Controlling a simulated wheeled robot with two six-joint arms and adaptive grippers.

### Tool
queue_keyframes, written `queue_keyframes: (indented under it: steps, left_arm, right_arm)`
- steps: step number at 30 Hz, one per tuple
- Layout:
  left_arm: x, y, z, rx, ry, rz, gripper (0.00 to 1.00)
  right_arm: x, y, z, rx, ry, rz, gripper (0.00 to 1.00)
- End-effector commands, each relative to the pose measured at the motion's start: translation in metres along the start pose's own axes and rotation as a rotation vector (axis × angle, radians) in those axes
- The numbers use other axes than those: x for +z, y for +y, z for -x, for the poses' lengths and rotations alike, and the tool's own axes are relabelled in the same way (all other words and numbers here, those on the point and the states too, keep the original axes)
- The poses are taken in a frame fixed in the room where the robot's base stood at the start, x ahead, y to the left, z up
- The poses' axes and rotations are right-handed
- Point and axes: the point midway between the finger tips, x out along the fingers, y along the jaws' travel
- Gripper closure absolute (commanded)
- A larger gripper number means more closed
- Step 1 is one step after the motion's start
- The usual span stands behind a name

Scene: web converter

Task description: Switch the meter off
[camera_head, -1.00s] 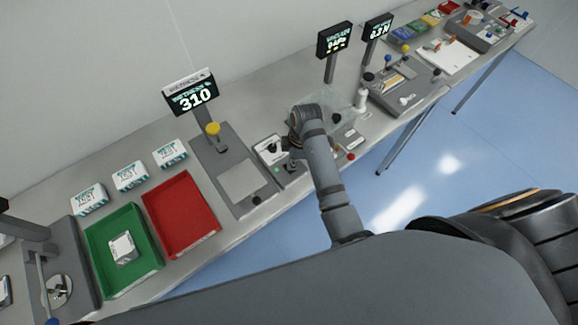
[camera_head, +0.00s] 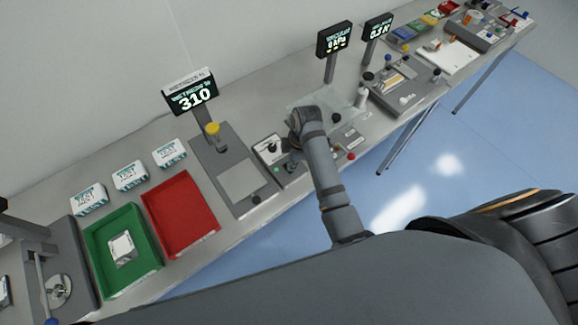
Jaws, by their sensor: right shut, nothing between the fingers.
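Several meter-like displays stand on the bench, and I cannot tell which one is the task's meter. A vacuum display (camera_head: 334,40) at the back appears to read 0 kPa. Another display (camera_head: 377,27) stands to its right. A small control box (camera_head: 268,149) has a white face, a dark knob and a green light. My right gripper (camera_head: 291,164) is shut and empty, pointing down just right of this box; my arm partly hides it. My left gripper is not in view.
A red tray (camera_head: 181,214) and a green tray (camera_head: 101,250) holding a white pack lie to the left. White boxes (camera_head: 130,176) stand behind them. A clear plate (camera_head: 318,101) and a red button (camera_head: 351,156) are close to my right arm.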

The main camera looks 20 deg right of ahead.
Motion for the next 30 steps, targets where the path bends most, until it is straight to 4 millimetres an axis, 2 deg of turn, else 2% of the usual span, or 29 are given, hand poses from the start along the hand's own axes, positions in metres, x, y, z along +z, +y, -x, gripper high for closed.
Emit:
queue_keyframes:
  steps: [23,26,30]
  left_arm:
    - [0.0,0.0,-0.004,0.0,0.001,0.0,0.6]
    - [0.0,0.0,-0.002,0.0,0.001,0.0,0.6]
    - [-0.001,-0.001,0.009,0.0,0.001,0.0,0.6]
  right_arm:
    - [0.002,0.0,-0.012,0.0,0.0,0.0,1.0]
    - [0.002,0.0,-0.009,0.0,0.0,0.0,1.0]
    - [-0.001,0.0,0.005,0.0,0.0,0.0,1.0]
